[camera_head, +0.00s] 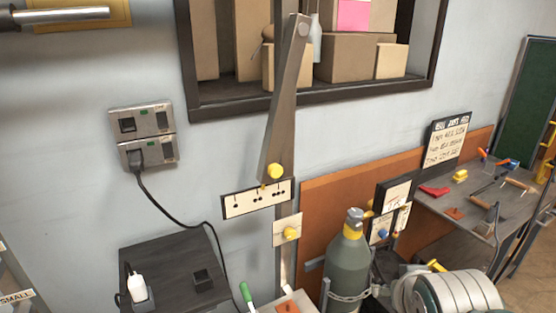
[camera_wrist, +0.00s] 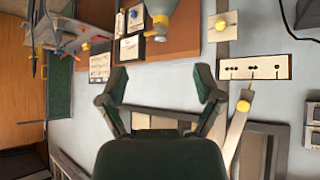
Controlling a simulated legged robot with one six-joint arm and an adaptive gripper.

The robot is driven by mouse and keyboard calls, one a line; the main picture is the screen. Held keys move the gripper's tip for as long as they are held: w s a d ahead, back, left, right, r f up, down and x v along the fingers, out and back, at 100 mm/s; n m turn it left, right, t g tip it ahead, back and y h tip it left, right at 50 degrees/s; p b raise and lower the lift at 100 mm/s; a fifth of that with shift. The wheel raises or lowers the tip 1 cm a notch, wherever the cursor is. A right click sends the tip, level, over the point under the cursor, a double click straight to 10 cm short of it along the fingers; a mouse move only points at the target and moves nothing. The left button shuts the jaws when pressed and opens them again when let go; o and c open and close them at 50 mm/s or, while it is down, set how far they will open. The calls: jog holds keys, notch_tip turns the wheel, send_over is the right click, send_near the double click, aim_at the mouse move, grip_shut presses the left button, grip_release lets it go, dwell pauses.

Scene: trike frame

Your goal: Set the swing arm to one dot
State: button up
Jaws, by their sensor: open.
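The swing arm (camera_head: 284,105) is a long grey metal bar that hangs from a pivot at the top and leans slightly. A yellow knob (camera_head: 275,171) is at its lower end, with a small yellow tip just above a pale dot plate (camera_head: 246,206). The plate has one dot at left, two in the middle and three at right; the tip is by the two-dot mark, slightly toward three dots. In the wrist view, upside down, the yellow knob (camera_wrist: 243,106) is right of my open, empty gripper (camera_wrist: 161,82), apart from it. My gripper does not show in the head view.
A lower plate with a yellow knob (camera_head: 290,234) is below the dot plate. A gas cylinder (camera_head: 348,260) stands to its right. Wall sockets (camera_head: 146,136) with a black cable are at left. A dark-framed shelf with boxes (camera_head: 360,57) is behind the bar.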

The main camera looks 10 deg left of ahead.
jog(key=w+a+r+n+t+y, duration=0.1)
jog(key=w+a+r+t, duration=0.2)
jog(key=w, duration=0.7)
jog(key=n+t+y, duration=0.3)
jog(key=n+y, duration=0.3)
jog(key=y, duration=0.3)
send_near(277, 173)
jog(key=x, duration=1)
jog(key=shift+w+a, duration=0.1)
jog(key=shift+w, duration=0.05)
jog(key=shift+c, duration=0.4)
